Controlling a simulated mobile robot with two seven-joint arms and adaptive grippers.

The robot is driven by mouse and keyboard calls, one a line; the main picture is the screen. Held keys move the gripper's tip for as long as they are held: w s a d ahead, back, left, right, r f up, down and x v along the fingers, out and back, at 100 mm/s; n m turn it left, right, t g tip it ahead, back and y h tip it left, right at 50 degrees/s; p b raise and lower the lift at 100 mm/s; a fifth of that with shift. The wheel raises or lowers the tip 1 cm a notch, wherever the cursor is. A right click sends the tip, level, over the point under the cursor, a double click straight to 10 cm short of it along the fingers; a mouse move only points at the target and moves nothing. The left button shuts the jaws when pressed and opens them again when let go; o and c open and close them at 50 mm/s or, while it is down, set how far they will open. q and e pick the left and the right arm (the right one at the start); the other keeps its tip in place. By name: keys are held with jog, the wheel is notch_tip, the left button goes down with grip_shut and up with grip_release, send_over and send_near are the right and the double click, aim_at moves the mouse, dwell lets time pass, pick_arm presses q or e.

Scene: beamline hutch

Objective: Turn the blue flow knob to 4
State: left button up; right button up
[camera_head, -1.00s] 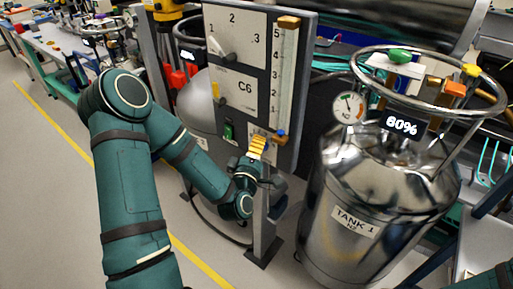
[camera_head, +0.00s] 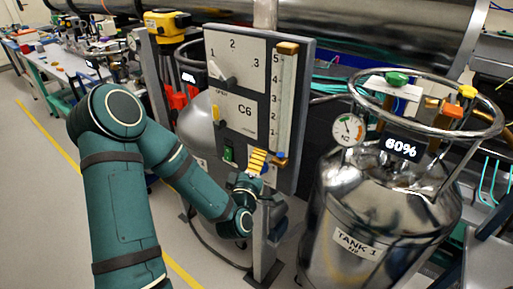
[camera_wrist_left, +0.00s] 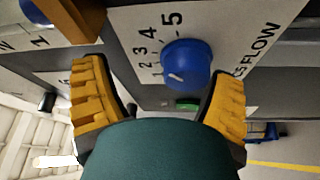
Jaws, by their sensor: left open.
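The blue flow knob (camera_wrist_left: 188,65) sits on a pale plate lettered FLOW, with the numbers 1 to 5 in an arc beside it. Its white pointer mark is toward the lower left in the left wrist view, near the 1. My left gripper (camera_wrist_left: 163,72) is open, with one yellow ridged finger on each side of the knob in that view. A gap shows between the fingers and the knob; contact is not visible. In the head view the left gripper (camera_head: 257,162) is at the panel's lower part and hides much of the knob. My right gripper is out of view.
The grey panel (camera_head: 304,95) carries a dial plate (camera_head: 236,58), a C6 plate (camera_head: 243,110) and a scale tube (camera_head: 286,100). A green switch (camera_wrist_left: 187,104) is near the knob. The metal tank marked TANK 1 (camera_head: 360,215) stands close on the right.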

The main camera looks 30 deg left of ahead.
aim_at(259, 135)
pick_arm(q)
notch_tip(259, 135, up, 7)
jog(key=shift+s+d+r, duration=0.1)
jog(key=shift+d+r, duration=0.05)
jog(key=shift+r, duration=0.05)
jog(key=shift+w+d+r, duration=0.1)
jog(key=shift+w+r, duration=0.2)
jog(key=shift+s, duration=0.15)
jog(key=shift+a+f, duration=0.1)
jog(key=shift+a, duration=0.1)
